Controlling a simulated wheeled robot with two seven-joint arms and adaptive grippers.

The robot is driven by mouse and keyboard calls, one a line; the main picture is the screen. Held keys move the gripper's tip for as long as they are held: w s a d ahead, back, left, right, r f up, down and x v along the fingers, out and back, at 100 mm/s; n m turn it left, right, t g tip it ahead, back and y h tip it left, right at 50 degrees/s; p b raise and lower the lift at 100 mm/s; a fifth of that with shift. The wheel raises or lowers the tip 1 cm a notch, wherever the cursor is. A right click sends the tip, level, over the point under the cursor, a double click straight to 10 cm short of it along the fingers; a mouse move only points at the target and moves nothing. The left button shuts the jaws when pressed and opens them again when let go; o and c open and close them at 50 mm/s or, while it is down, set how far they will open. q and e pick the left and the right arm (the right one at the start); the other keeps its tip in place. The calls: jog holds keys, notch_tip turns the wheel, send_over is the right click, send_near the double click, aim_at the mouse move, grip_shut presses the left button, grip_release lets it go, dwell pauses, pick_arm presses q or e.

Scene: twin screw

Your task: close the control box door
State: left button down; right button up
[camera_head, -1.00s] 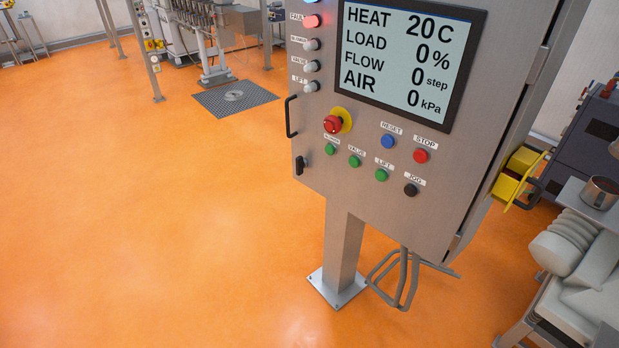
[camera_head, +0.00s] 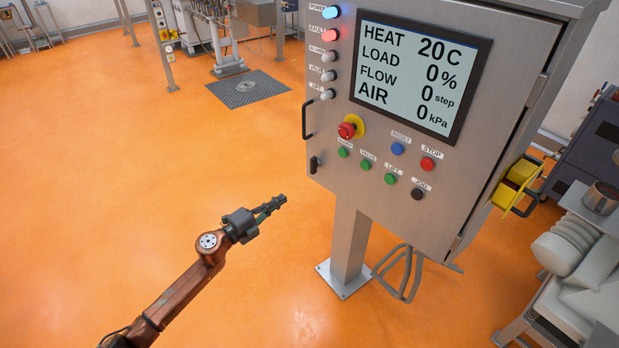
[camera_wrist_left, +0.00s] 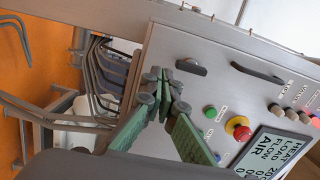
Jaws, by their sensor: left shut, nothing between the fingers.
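The control box (camera_head: 385,15) is a grey metal cabinet on a post. Its door (camera_head: 330,178) carries a screen, lamps and buttons, and it also shows tilted in the left wrist view (camera_wrist_left: 225,85). A black handle (camera_head: 307,120) and a small black latch (camera_head: 314,164) sit along the door's left edge. I cannot tell whether a gap is open along that edge. My left gripper (camera_head: 281,202) is shut and empty, left of and apart from the door's lower left corner. In the left wrist view its fingertips (camera_wrist_left: 165,88) overlap the panel. My right gripper is out of view.
The support post (camera_head: 350,245) and bent grey bars (camera_head: 403,275) stand below the box. A yellow bracket (camera_head: 518,183) juts from its right side, near a bench with pale rounded parts (camera_head: 572,245). The orange floor to the left is open.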

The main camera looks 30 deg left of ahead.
aim_at(317, 175)
pick_arm(q)
jog(key=x, duration=1.4)
jog(key=shift+s+d+r, duration=0.1)
jog(key=shift+d+r, duration=0.25)
jog(key=shift+d, duration=0.05)
